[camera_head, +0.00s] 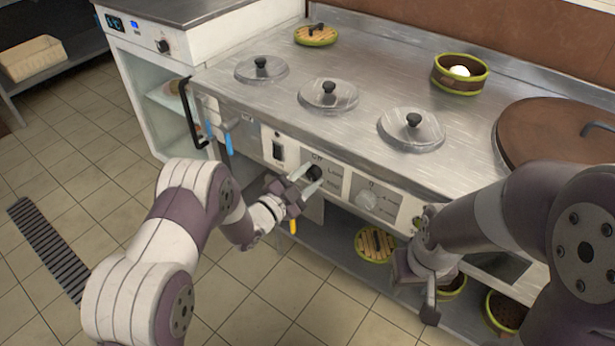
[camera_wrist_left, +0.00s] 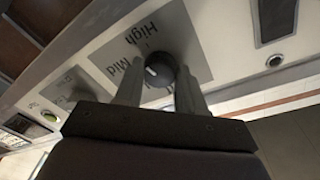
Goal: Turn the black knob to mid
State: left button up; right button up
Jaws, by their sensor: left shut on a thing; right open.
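The black knob (camera_head: 314,172) sits on the front panel of the steel counter, beside printed labels. In the left wrist view the knob (camera_wrist_left: 159,68) is between the two fingers of my left gripper (camera_wrist_left: 160,82), which is shut on it. A pale mark on the knob's face shows on its left side, near the word "Mid". "High" is printed above it, and a lower label is mostly hidden by the fingers. In the head view my left gripper (camera_head: 306,183) reaches the knob from below left. My right gripper (camera_head: 416,290) is open and empty in front of the counter.
A pale knob (camera_head: 367,200) is right of the black knob, and a switch (camera_head: 278,150) is left of it. Several lidded pots (camera_head: 328,95) are set in the countertop. A steamer basket (camera_head: 460,75) stands behind. Tiled floor (camera_head: 245,300) lies open in front.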

pick_arm(q)
jog(key=n, duration=0.4)
jog(key=shift+n+p, duration=0.3)
jog(key=shift+p, duration=0.05)
jog(key=shift+f+n+t+p, duration=0.1)
jog(key=shift+n+t+p, duration=0.4)
jog(key=shift+n, duration=1.9)
jog(key=o, duration=1.1)
jog(key=shift+c, duration=0.2)
jog(key=shift+s, duration=0.1)
jog(key=p+v, duration=0.2)
jog(key=v, duration=1)
jog(key=shift+s, duration=0.3)
jog(key=shift+a, duration=0.1)
